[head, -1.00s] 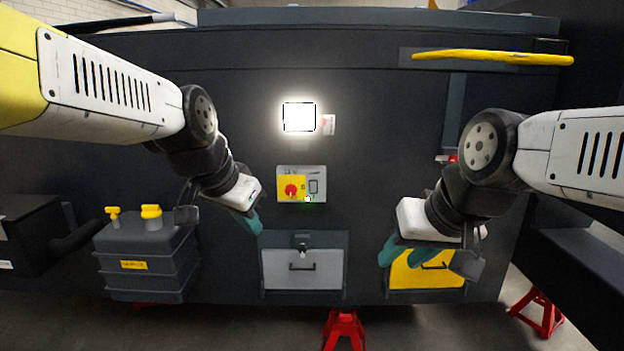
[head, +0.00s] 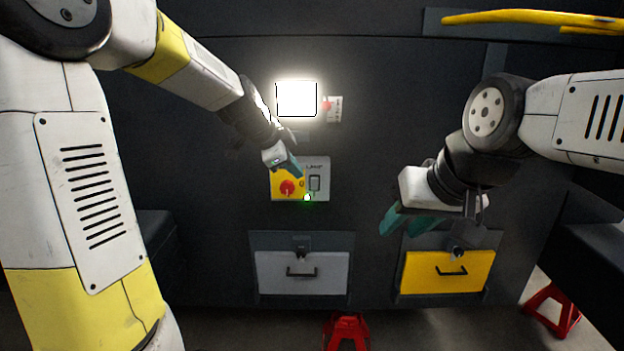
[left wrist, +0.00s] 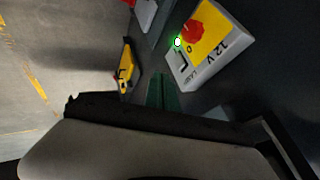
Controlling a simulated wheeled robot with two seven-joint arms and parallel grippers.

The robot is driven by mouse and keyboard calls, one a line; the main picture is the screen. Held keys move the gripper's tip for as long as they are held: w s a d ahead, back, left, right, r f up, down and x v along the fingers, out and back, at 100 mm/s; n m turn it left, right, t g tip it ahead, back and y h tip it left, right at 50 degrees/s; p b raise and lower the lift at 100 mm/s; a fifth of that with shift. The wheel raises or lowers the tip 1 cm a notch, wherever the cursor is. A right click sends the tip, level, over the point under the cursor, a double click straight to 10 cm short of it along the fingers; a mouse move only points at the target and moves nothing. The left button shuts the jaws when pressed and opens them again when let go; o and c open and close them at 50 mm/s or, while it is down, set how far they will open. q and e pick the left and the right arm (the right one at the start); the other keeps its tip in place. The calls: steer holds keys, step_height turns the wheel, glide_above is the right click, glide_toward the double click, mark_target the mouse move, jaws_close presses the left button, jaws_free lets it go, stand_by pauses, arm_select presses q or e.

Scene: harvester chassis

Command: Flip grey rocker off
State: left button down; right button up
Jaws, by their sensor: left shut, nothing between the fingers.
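The grey rocker (head: 314,184) sits on the right half of a small switch panel (head: 322,165) on the dark chassis wall. A red rotary knob (head: 287,188) on yellow is to its left, and a lit green lamp (head: 307,197) is at its lower left. My left gripper (head: 295,169) is shut and empty, with its tip in front of the panel's upper left, close to the rocker. In the left wrist view the green fingertip (left wrist: 161,91) points toward the panel beside the rocker (left wrist: 184,63); contact cannot be told. My right gripper (head: 408,220) is open and empty, right of the panel.
A bright square lamp (head: 297,99) and a small red button (head: 327,105) are above the panel. A grey drawer (head: 275,272) and a yellow drawer (head: 425,272) are below. A yellow bar (head: 530,19) is at upper right. Red stands (head: 346,330) are on the floor.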

mark_target(311, 180)
arm_select(q)
steer(key=x, duration=0.3)
steer(key=w+x, duration=0.1)
steer(key=x, duration=0.3)
steer(key=w+r+x, duration=0.1)
steer(key=x, duration=0.3)
steer(key=shift+w+a, duration=0.2)
steer(key=shift+w, duration=0.1)
steer(key=shift+w+r, duration=0.1)
steer(key=shift+w, duration=0.35)
steer(key=shift+w+r, duration=0.1)
steer(key=shift+w, duration=0.25)
steer(key=shift+s, duration=0.1)
steer(key=shift+r, duration=0.1)
